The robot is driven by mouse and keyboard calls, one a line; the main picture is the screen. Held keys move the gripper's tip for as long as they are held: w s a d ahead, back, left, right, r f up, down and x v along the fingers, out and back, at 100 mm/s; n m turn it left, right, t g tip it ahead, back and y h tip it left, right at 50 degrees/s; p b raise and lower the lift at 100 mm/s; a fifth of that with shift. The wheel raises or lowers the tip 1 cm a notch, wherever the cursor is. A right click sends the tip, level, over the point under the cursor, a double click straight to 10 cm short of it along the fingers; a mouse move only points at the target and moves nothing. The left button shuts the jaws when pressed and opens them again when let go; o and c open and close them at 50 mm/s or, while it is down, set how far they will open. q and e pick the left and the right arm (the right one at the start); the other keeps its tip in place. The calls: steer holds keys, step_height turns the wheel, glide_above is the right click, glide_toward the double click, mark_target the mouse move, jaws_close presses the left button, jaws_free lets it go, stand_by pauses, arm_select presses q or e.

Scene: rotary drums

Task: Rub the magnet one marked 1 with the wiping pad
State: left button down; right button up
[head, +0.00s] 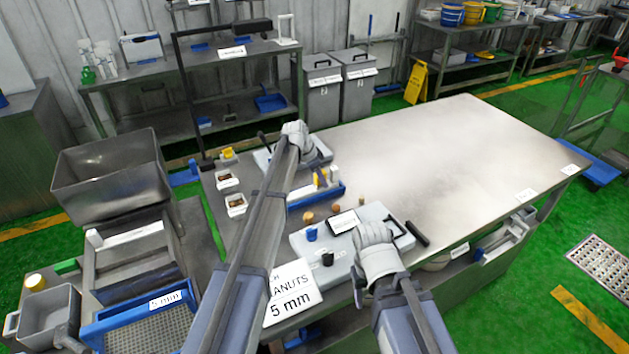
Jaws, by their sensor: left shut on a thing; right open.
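My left gripper (297,131) is at the far left part of the steel table, over a pale grey tray (322,150). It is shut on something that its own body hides. A dark bar (264,141) shows just left of it. My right gripper (375,238) is open, over the right part of a nearer grey case (308,243). A black bar (417,233) lies to its right. A blue piece (312,234) and a black piece (328,259) sit on the case. I cannot make out a mark 1 or tell which piece is the wiping pad.
A blue holder (335,192) with upright pieces stands between the grippers. Small white trays (236,204) lie at the table's left. A "5 mm" sign (292,291) is at the front edge. The table's right side (470,150) is clear. A steel hopper (110,178) stands left.

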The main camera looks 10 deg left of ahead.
arm_select(q)
steer(key=shift+w+d, duration=0.2)
steer(key=shift+d, duration=0.05)
step_height(320, 180, up, 6)
steer(key=p, duration=0.6)
steer(key=shift+r, duration=0.1)
step_height(320, 180, up, 3)
steer(key=p, duration=0.3)
stand_by(0.4)
stand_by(0.3)
